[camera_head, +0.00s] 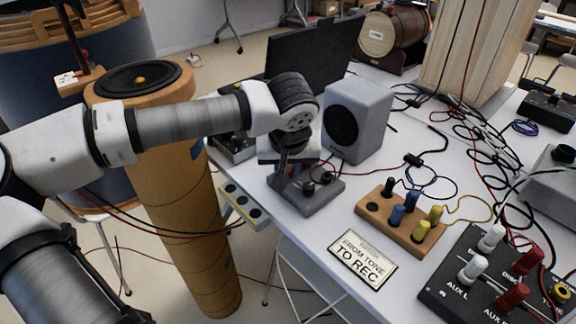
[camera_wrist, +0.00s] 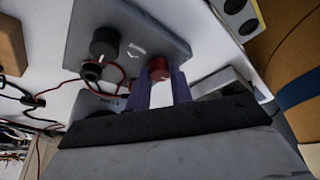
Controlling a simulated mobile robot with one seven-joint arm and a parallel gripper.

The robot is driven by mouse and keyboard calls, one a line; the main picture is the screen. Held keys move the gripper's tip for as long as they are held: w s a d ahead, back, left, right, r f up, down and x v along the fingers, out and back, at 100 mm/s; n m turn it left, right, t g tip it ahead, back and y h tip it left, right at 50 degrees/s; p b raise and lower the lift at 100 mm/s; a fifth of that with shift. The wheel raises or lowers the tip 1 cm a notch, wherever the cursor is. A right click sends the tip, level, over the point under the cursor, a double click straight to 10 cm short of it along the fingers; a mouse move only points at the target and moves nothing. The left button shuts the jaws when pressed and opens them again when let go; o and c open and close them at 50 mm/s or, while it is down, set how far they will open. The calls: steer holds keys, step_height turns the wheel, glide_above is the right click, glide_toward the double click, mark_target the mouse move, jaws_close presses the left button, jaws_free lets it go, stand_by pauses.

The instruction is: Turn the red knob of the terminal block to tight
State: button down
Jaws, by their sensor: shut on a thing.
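The terminal block is a grey sloped box (camera_head: 318,200) on the white table, below my gripper in the head view. It also shows in the wrist view (camera_wrist: 120,30). In the wrist view the red knob (camera_wrist: 158,66) sits at the edge of the grey box, between the tips of my gripper's fingers (camera_wrist: 160,80). My gripper is shut on the red knob. A black knob (camera_wrist: 104,42) stands beside it on the same box, with a red wire near it. In the head view my wrist hides the red knob, and its pointer or marks cannot be read.
A grey speaker (camera_head: 357,118) stands close behind the box. A wooden block with coloured plugs (camera_head: 378,210), a "TO REC" sign (camera_head: 362,259) and a black panel (camera_head: 447,288) lie to the right. Loose cables cross the table. A tall brown cylinder (camera_head: 190,185) stands at the left.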

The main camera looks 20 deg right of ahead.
steer(key=shift+m, duration=0.6)
steer(key=shift+h, duration=0.3)
steer(key=c, duration=1.2)
jaws_free()
steer(key=shift+c, duration=0.2)
steer(key=p+v, duration=0.1)
steer(key=v, duration=1.3)
steer(key=shift+w, duration=0.2)
